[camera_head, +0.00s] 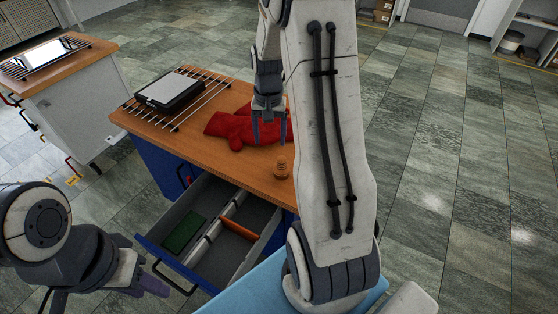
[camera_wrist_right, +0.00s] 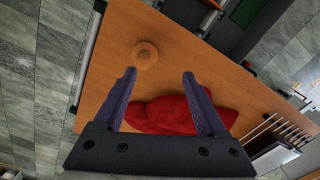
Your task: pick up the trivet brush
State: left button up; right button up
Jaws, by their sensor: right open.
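A small round wood-coloured object (camera_head: 281,168), which looks like the trivet brush, stands on the orange-brown worktop near its front edge. In the right wrist view it (camera_wrist_right: 145,53) lies beyond the fingertips, a little left of the middle between them. My right gripper (camera_head: 270,138) is open and empty above the worktop, pointing down over the red cloth-like mitt (camera_head: 233,126). The mitt (camera_wrist_right: 172,115) shows between and below the fingers in the wrist view. My left gripper (camera_head: 145,284) is low at the left, in front of the open drawer; its opening is unclear.
An open drawer (camera_head: 150,243) below the worktop holds a green item (camera_head: 185,233) and an orange item (camera_head: 237,229). A wire rack (camera_head: 190,120) with a dark device (camera_head: 171,91) stands at the worktop's back left. A second bench (camera_head: 75,60) is further left. Tiled floor is clear at right.

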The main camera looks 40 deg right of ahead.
aim_at(281, 158)
jog(key=d, duration=0.1)
jog(key=d+f, duration=0.1)
jog(key=d+m, duration=0.1)
jog(key=shift+s+f, duration=0.25)
notch_tip(281, 158, down, 4)
jog(key=shift+r+p, duration=0.15)
jog(key=shift+p, duration=0.15)
jog(key=shift+d+f+p, duration=0.15)
jog(key=shift+f+p, duration=0.25)
jog(key=shift+f, duration=1.1)
jog(key=shift+d+f+p, duration=0.15)
jog(key=shift+f+p, duration=0.25)
jog(key=shift+f, duration=1.1)
grip_shut()
